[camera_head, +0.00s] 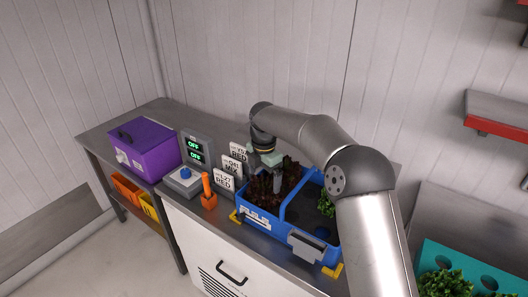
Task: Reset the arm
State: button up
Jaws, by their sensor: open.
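My arm (370,215) reaches from the lower right over the bench and bends down at its wrist. My gripper (276,188) points down over the left part of a blue tray (290,248), among dark red lettuce (262,192). Its jaws are open. The fingertips are small and partly lost against the leaves, so I cannot tell whether they touch them. The tray's right part shows dark holes and a green lettuce (325,204), partly behind my arm.
Left of the tray stand label signs (224,181), an orange-handled tool (208,192), a blue-button box (184,180), a display reading OFF (196,150) and a purple box (144,148). A teal tray (462,258) with green lettuces is at lower right. Red-edged shelves (495,128) are on the right.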

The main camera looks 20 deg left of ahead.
notch_tip(320, 180, up, 15)
jog(key=shift+r, duration=0.2)
